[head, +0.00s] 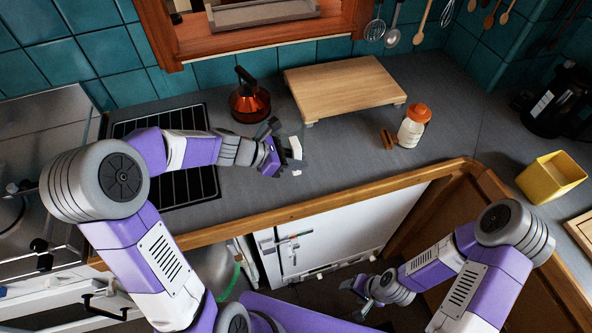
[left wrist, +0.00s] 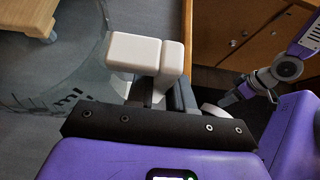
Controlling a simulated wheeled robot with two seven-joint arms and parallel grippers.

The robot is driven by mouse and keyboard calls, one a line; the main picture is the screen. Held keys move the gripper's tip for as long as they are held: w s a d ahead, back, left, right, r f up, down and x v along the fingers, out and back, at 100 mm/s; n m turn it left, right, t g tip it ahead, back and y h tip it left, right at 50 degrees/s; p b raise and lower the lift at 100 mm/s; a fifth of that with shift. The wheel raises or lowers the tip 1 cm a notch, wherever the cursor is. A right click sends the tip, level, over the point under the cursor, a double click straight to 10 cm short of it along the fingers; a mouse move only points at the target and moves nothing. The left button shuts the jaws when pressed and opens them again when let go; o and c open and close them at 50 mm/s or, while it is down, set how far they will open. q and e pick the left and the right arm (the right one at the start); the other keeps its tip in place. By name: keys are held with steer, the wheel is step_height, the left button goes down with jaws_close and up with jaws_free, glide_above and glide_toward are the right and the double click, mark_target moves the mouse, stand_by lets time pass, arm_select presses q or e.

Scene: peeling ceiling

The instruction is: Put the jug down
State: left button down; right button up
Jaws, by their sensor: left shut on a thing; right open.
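In the head view the glass is too clear to make out. Whether the jug's base touches the counter cannot be told. My right gripper (head: 362,290) is open and empty, low in front of the counter. It also shows in the left wrist view (left wrist: 236,95).
A red kettle (head: 250,103) and a wooden board (head: 342,85) stand behind my left gripper. An orange-lidded jar (head: 413,126) and a small brown thing (head: 388,139) are to the right. A yellow container (head: 551,177) stands far right.

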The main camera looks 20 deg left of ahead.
arm_select(q)
steer(key=shift+f+b, duration=0.8)
steer(key=shift+f, duration=1.65)
steer(key=c, duration=1.4)
jaws_free()
steer(key=shift+f, duration=0.15)
steer(key=shift+c, duration=0.2)
steer(key=o, duration=0.4)
steer(key=shift+o, duration=0.2)
steer(key=shift+a+r, duration=0.2)
steer(key=shift+r, duration=0.3)
steer(key=p+v, duration=0.2)
steer(key=v, duration=0.9)
steer(key=shift+s+p, duration=0.2)
steer(key=shift+p, duration=0.2)
steer(key=shift+a, duration=0.15)
